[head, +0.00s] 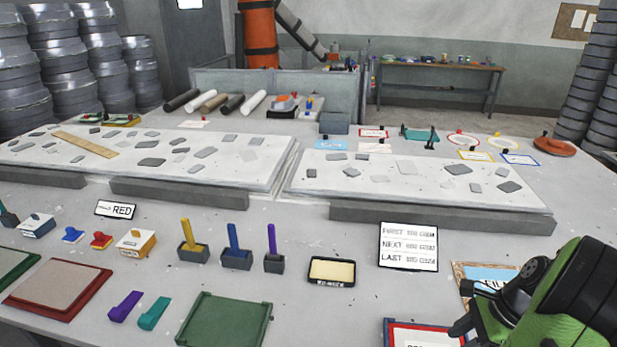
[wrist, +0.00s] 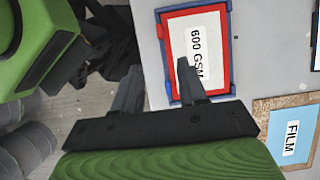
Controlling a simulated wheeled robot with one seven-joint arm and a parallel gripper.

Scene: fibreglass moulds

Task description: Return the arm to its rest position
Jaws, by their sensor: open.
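My green arm shows at the lower right of the head view, bent low over the right end of the near table. My gripper (wrist: 158,72) shows in the wrist view with its two dark fingers apart and nothing between them. One finger overlaps the lower edge of a red-and-blue framed card labelled 600 GSM (wrist: 197,28); I cannot tell whether it touches. The same card (head: 420,334) is cut off at the bottom of the head view. A FILM card (wrist: 290,138) lies to the right in the wrist view.
The near table holds a FIRST/NEXT/LAST sign (head: 408,246), a green tray (head: 225,320), a dark-framed pad (head: 331,271) and several upright tools in holders. Two pale slabs (head: 418,178) with grey patches lie behind.

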